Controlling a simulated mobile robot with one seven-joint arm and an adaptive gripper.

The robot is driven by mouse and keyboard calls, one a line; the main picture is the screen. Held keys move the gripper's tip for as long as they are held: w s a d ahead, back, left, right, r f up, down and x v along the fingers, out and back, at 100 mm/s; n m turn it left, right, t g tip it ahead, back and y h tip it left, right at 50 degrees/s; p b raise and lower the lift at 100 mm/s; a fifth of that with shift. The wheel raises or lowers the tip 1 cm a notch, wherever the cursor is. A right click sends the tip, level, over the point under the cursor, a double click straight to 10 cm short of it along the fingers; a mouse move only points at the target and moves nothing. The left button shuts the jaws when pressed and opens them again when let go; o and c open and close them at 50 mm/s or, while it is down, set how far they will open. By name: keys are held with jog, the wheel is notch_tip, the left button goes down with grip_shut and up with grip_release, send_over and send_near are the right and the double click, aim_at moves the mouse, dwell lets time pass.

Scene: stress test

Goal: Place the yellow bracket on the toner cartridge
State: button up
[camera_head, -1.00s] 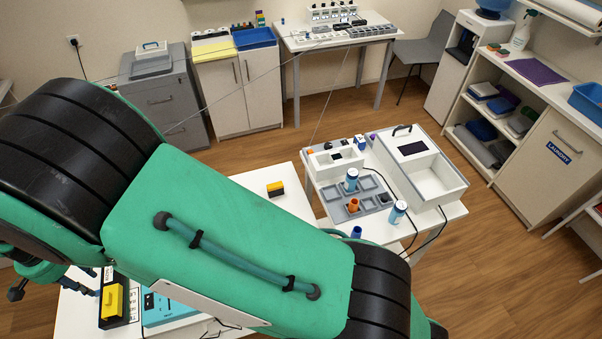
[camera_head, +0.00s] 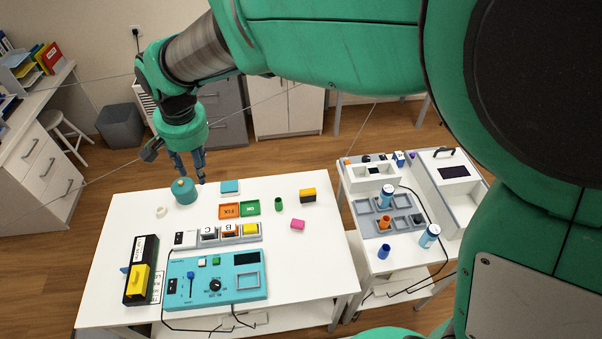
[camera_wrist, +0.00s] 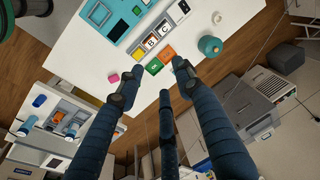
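A yellow bracket-like piece (camera_head: 138,282) sits against a long black box (camera_head: 143,262) at the table's front left. A small black-and-yellow block (camera_head: 308,195) lies at the table's right back. I cannot tell for certain which black thing is the toner cartridge. My gripper (camera_head: 189,176) hangs above the table's back left edge, near a round teal pot (camera_head: 184,191), well apart from both. In the wrist view its fingers (camera_wrist: 155,88) are spread, with nothing between them. Neither the bracket nor the long black box is clear in the wrist view.
The white table (camera_head: 320,255) also bears a teal control panel (camera_head: 217,277), a grey tray of lettered blocks (camera_head: 218,236), orange and green tiles (camera_head: 239,210) and a pink block (camera_head: 298,224). A side table with bottles (camera_head: 386,197) stands right. Bare table surrounds the black-and-yellow block.

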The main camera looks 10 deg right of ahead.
jog(key=s+d+r+t, duration=0.1)
jog(key=s+d+r, duration=0.15)
jog(key=d, duration=0.45)
jog(key=s+d+r, duration=0.2)
jog(key=d+r, duration=0.2)
jog(key=d, duration=0.4)
jog(key=s+d+r+t, duration=0.1)
jog(key=s+d+r, duration=0.15)
jog(key=d, duration=0.45)
jog(key=s+d+t+h, duration=0.1)
jog(key=s+d, duration=1.3)
jog(key=d, duration=0.2)
jog(key=shift+t, duration=0.4)
jog(key=shift+s+d, duration=0.1)
notch_tip(320, 180, down, 4)
jog(key=b, duration=0.3)
jog(key=shift+r+b, duration=0.15)
jog(key=shift+b, duration=0.15)
